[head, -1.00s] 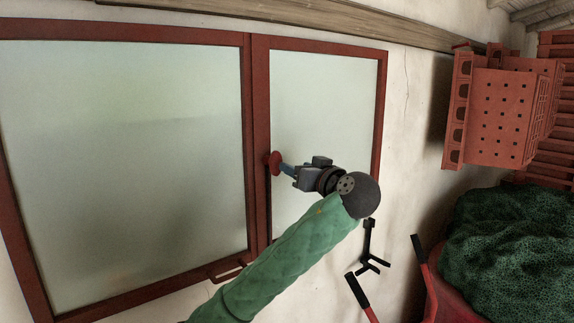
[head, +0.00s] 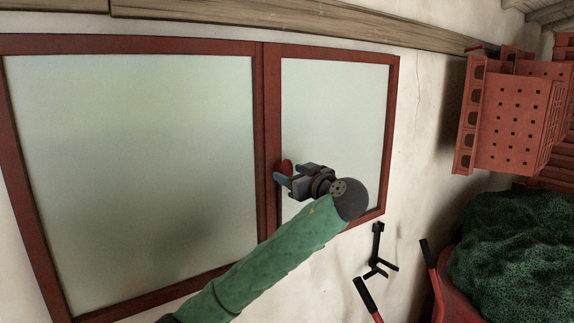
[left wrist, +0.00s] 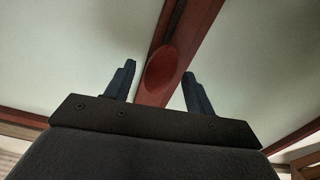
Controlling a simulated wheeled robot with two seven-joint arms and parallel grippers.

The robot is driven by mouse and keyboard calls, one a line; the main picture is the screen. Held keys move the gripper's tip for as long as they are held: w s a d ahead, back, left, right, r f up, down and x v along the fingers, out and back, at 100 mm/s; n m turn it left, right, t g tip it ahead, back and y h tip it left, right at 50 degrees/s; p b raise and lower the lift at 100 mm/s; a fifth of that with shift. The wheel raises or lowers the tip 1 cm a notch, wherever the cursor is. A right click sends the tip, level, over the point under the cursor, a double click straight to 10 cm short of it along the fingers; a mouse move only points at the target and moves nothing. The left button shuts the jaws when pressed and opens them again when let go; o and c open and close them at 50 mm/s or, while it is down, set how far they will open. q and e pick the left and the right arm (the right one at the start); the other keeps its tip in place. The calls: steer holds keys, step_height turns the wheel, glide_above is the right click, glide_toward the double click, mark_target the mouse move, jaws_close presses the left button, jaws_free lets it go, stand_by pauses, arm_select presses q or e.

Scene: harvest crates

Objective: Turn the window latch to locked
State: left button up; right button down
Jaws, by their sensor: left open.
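The red window latch (head: 286,167) is on the red middle post of the window (head: 268,110). In the left wrist view the latch (left wrist: 162,68) is a red oval on the post, between the two finger tips in the picture. My left gripper (head: 279,180) is at the latch, its fingers reaching to the left toward the post. In the left wrist view my left gripper (left wrist: 158,80) has its blue fingers wide apart, with nothing clearly held. I cannot tell whether a finger touches the latch. My right gripper is not in view.
Stacked orange crates (head: 510,110) stand at the right. A green mesh heap (head: 515,245) lies in a red container (head: 462,290) at the lower right. A black bracket (head: 377,250) is on the wall. A wooden beam (head: 300,18) runs above the window.

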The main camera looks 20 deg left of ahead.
arm_select(q)
steer(key=shift+p+x, duration=0.55)
steer(key=shift+x, duration=0.65)
